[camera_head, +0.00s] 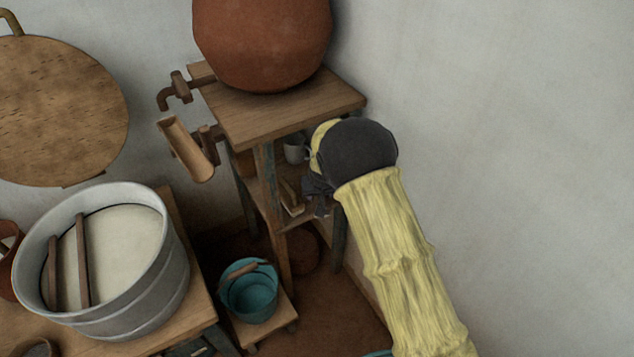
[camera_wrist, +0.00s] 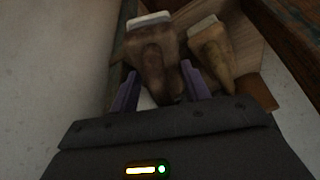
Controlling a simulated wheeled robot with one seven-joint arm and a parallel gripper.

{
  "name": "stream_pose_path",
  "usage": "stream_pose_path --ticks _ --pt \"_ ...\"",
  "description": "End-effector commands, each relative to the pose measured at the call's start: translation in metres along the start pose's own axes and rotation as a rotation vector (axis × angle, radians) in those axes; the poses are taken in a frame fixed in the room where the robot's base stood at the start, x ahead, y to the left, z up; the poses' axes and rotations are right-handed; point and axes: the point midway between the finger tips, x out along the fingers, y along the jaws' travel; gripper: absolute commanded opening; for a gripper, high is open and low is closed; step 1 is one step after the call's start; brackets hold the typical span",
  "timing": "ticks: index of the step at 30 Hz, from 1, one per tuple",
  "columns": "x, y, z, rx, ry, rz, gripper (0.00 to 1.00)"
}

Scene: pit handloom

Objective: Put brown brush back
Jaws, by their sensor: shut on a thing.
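In the wrist view, a brown brush (camera_wrist: 152,62) with a pale end has its dark wooden handle between the two purple fingers of my gripper (camera_wrist: 157,92). My gripper is shut on it, and the lower part of the handle is hard to see in the dark. A lighter wooden brush (camera_wrist: 214,55), also pale-ended, is just to its right, over the shelf board. In the head view my gripper (camera_head: 318,190) is at the lower shelf of the wooden stand, partly hidden by my own dark wrist and yellow-sleeved arm. I cannot clearly tell the held brush there.
The wooden stand (camera_head: 285,112) carries a large clay pot (camera_head: 262,45) on top and a small pale mug (camera_head: 294,149) below. A metal tub (camera_head: 110,302) stands on a table at left. A teal bucket (camera_head: 250,295) sits low beside the stand. A wall is close on the right.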

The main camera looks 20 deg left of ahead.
Motion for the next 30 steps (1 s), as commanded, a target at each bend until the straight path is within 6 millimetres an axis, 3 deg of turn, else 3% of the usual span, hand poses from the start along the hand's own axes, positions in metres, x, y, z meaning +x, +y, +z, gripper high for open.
stream_pose_path --ticks 13,30 --pt "0.026 0.001 -0.059 0.001 0.004 0.001 0.21" --pt "0.032 0.001 -0.073 0.000 0.002 0.001 0.21"
